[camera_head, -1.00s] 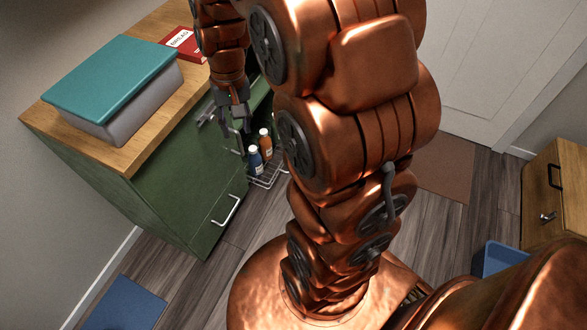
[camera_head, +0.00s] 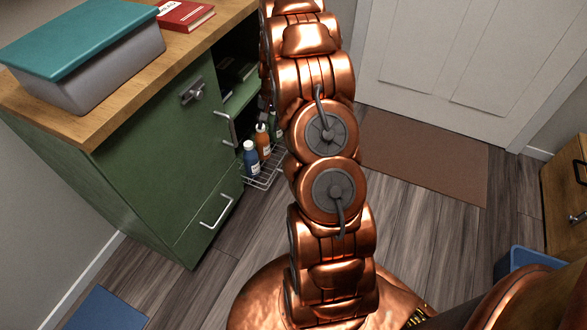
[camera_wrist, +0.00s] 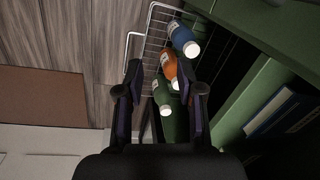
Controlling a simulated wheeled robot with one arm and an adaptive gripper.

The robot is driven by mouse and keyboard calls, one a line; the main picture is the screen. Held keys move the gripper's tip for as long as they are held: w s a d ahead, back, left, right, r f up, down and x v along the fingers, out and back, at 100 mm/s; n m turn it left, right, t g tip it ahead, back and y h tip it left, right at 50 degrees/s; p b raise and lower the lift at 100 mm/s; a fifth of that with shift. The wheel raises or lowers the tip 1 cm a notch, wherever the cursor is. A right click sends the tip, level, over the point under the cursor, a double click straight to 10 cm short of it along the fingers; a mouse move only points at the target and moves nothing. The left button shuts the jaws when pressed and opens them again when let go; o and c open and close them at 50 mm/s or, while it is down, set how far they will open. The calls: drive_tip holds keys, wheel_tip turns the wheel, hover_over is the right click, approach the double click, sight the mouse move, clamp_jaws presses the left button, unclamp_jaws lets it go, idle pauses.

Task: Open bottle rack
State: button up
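The bottle rack is a wire basket (camera_head: 262,178) that sticks out from the open right part of the green cabinet, low above the floor. It holds a blue bottle (camera_head: 251,158), an orange bottle (camera_head: 263,141) and a green one, partly hidden by my arm in the head view. The wrist view shows the rack's wire rails (camera_wrist: 150,28) and the blue (camera_wrist: 184,38), orange (camera_wrist: 169,68) and green bottles (camera_wrist: 166,101). My gripper (camera_wrist: 161,72) is open, its fingers apart, with the bottles in view between and beyond them. I cannot tell whether it touches the rack.
The green cabinet (camera_head: 165,150) has a closed door and a lower drawer with bar handles. A teal-lidded box (camera_head: 85,55) and a red book (camera_head: 186,14) lie on its wooden top. A brown mat (camera_head: 425,155) and bare floor lie to the right.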

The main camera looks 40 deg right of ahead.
drive_tip(key=shift+w+d+f+m+t+h+b, duration=0.15)
drive_tip(key=shift+d+f+m+b, duration=0.45)
drive_tip(key=shift+d+f+b, duration=3.1)
drive_tip(key=shift+w+d+f+m+t+h, duration=0.15)
drive_tip(key=shift+d+f+m, duration=0.4)
drive_tip(key=shift+f, duration=6.55)
drive_tip(key=shift+w+d+f+m+t+b, duration=0.15)
drive_tip(key=shift+d+f+m+b, duration=0.5)
drive_tip(key=shift+d+f+b, duration=3.05)
drive_tip(key=a+f+p, duration=0.3)
drive_tip(key=shift+a+f+p, duration=0.15)
drive_tip(key=shift+f+p, duration=0.05)
drive_tip(key=shift+p, duration=0.2)
clamp_jaws()
